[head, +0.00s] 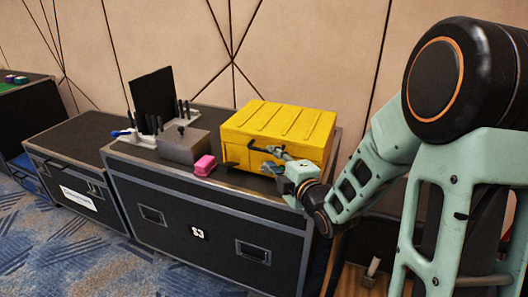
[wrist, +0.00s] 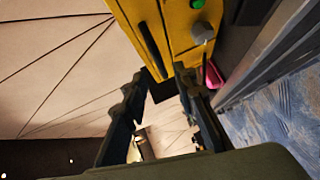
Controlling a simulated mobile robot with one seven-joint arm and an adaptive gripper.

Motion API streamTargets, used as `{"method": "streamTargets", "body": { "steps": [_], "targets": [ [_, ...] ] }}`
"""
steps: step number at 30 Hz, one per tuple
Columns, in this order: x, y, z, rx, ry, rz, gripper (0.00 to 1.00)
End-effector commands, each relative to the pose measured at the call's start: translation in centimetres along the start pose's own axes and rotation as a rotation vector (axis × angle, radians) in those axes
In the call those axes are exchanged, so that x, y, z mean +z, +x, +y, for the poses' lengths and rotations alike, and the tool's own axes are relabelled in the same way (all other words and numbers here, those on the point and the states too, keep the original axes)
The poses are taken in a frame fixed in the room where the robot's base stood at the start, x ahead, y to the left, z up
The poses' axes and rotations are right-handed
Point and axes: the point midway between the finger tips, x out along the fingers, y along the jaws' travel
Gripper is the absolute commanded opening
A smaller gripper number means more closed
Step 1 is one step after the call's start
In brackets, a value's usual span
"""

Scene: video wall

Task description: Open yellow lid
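The yellow box (head: 290,122) with its ribbed yellow lid (head: 278,115) stands on a black case, and the lid looks closed. In the wrist view the yellow box (wrist: 178,22) fills the top middle, with a dark bar (wrist: 152,48), a green button (wrist: 198,3) and a grey knob (wrist: 202,33) on it. My gripper (head: 262,158) is at the front of the box. In the wrist view my gripper (wrist: 162,84) has its two fingers apart, with tips close to the box's edge. Whether a finger touches the box I cannot tell.
A pink block (head: 205,165) lies on the case (head: 180,205), left of the box. A grey box (head: 184,144) and a dark upright panel (head: 153,97) stand further left. The wall (head: 300,50) is close behind. A lower black case (head: 75,150) stands at left.

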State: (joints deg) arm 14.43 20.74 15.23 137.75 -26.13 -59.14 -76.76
Motion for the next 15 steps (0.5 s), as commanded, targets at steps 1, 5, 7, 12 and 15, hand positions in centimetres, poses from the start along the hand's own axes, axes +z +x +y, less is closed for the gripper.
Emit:
{"method": "streamTargets", "body": {
  "steps": [1, 5, 7, 12, 15],
  "targets": [
    [-0.1, 1.1, -0.1, -0.001, 0.002, 0.003, 0.26],
    [-0.1, 3.5, -0.1, -0.001, 0.000, 0.002, 0.26],
    [-0.1, 4.6, -0.2, -0.002, 0.001, 0.002, 0.26],
    [-0.1, 6.3, -0.1, -0.002, 0.000, 0.001, 0.26],
    [-0.1, 6.7, -0.1, -0.002, -0.001, 0.001, 0.26]
  ]
}}
